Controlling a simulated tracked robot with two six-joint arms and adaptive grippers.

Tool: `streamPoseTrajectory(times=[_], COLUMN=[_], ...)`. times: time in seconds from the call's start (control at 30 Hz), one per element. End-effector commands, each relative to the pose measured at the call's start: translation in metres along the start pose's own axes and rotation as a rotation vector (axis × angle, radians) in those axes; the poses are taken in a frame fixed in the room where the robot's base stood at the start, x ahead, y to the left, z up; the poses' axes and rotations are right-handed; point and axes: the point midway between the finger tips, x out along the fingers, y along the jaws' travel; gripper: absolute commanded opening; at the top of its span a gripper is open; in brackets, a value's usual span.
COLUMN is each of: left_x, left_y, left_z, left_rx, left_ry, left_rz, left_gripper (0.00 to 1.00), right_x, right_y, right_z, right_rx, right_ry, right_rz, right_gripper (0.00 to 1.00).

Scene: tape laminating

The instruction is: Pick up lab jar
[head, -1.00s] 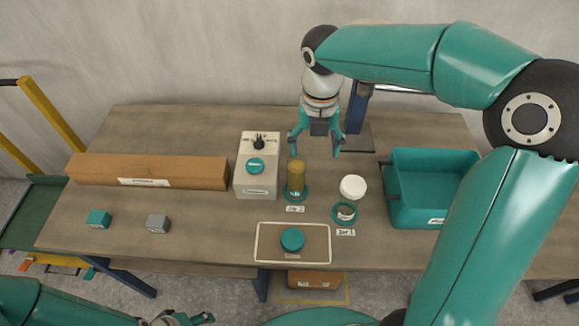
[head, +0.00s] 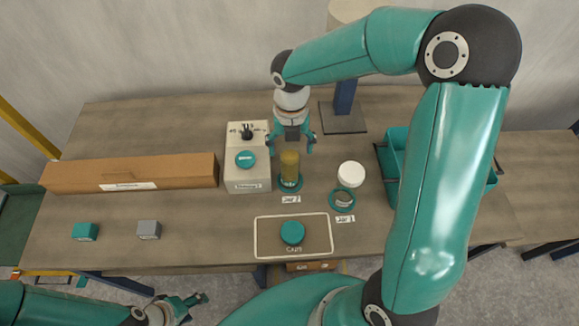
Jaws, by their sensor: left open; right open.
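A lab jar with yellow-brown contents (head: 289,167) stands upright on a teal ring behind the "Jar 2" label. My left gripper (head: 196,299) is open and empty at the bottom, in front of the table's front edge.
A grey box with a teal button and black knob (head: 247,182) stands just left of the Jar 2 jar. A teal cap (head: 292,233) lies on the CAPS mat (head: 270,248). A long cardboard box (head: 130,173), small teal block (head: 85,232) and grey block (head: 149,229) lie left. A teal bin (head: 392,150) is right, partly hidden by my arm.

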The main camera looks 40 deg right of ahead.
Motion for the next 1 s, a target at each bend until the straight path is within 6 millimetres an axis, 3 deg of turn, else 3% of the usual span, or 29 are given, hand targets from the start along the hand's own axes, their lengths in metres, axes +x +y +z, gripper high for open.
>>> streamPoseTrajectory(times=[0.27, 0.6, 0.87, 1.0], left_x=[-0.001, -0.004, -0.004, -0.004], left_y=[0.000, 0.002, 0.001, 0.001], left_z=[0.000, 0.000, 0.000, 0.000], left_rx=[0.000, 0.000, 0.000, 0.000], left_ry=[0.000, 0.000, 0.000, 0.000], left_rz=[0.000, 0.000, 0.000, 0.000], left_gripper=[0.57, 0.57, 0.57, 0.57], right_x=[0.019, 0.062, 0.065, 0.065], right_y=[0.000, 0.002, 0.002, 0.002], right_z=[0.000, 0.003, 0.003, 0.003], right_rx=[0.000, 0.002, 0.002, 0.002], right_ry=[0.002, 0.002, -0.001, 0.000], right_rz=[0.000, -0.001, 0.001, 0.001], right_gripper=[0.79, 0.79, 0.79, 0.59])
